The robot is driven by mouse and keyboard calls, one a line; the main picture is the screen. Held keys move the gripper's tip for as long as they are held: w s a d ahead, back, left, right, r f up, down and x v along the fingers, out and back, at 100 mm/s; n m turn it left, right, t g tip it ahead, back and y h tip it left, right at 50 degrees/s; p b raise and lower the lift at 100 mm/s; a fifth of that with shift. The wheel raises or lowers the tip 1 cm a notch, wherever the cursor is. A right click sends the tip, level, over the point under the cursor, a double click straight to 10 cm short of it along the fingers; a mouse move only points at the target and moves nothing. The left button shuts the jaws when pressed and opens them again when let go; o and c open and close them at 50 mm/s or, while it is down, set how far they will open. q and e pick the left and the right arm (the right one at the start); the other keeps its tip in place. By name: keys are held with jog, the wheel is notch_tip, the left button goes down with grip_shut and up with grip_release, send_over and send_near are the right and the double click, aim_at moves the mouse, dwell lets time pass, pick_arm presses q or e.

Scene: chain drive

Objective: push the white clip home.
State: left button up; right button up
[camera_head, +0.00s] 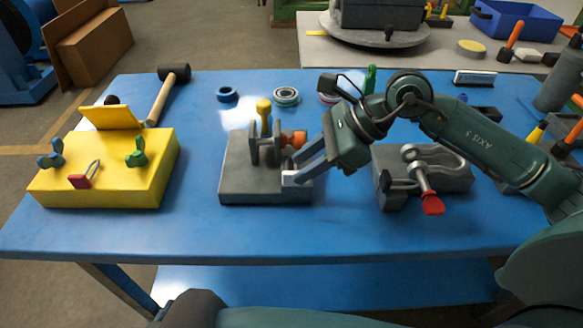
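A grey fixture block (240,186) stands on the blue table. It carries an upright grey bracket (255,148), a yellow-topped pin (264,108) and an orange knob (296,139) on the right. A small white piece (290,179), which looks like the white clip, shows at the block's right front, by the tip of my lower finger. I cannot tell whether they touch or how the piece is seated. My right gripper (303,167) reaches in from the right, its two fingers apart, over the block's right edge. My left gripper is not in view.
A yellow box (110,170) with wing-nut shapes stands left, with a mallet (165,95) behind. A grey block with a red-tipped clamp (425,180) stands right, under my arm. Rings (286,96) lie behind the fixture. The table front (240,235) is clear.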

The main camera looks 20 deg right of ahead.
aim_at(292, 172)
jog(key=shift+x, duration=1.9)
jog(key=shift+c, duration=0.4)
grip_shut()
